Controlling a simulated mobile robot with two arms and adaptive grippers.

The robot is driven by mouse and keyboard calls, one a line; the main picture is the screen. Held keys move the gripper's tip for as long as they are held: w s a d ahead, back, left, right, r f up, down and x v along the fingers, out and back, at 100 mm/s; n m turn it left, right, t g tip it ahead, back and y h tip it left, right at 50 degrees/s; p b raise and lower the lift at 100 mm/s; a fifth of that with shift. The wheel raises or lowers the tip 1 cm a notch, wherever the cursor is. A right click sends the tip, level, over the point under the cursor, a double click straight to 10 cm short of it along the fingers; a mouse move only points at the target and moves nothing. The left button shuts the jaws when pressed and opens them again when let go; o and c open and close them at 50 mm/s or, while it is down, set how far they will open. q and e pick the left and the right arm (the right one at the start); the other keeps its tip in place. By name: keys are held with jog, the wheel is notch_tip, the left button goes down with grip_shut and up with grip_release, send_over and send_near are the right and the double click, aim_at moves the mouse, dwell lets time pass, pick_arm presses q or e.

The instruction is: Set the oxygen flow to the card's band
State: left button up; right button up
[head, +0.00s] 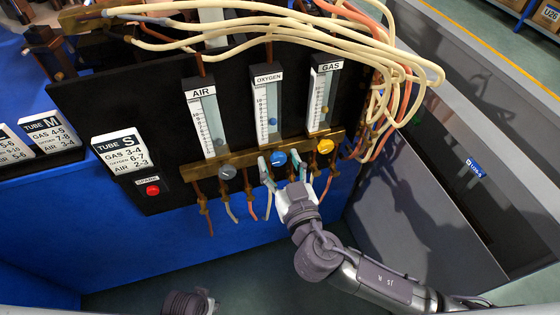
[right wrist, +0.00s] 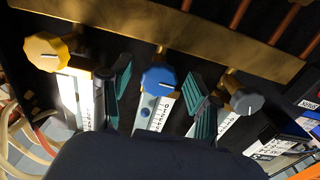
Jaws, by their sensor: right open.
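The oxygen flowmeter (head: 266,98) is the middle one of three on the black panel, with a blue float low in its tube. The blue oxygen knob (head: 278,158) sits below it and shows in the right wrist view (right wrist: 158,77) with a white pointer line. My right gripper (head: 281,166) is open, its fingers on either side of the blue knob; I cannot tell whether they touch it. The TUBE S card (head: 120,153) on the panel reads gas 3-4, oxygen 6-7, air 2-3.
The grey air knob (head: 227,172) and yellow gas knob (head: 325,146) flank the blue one closely on the brass bar (head: 250,160). A red spark button (head: 152,190) is at lower left. Cream hoses (head: 400,70) loop above and right. Other tube cards (head: 46,133) stand left.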

jog(key=c, duration=1.1)
jog(key=shift+c, duration=0.2)
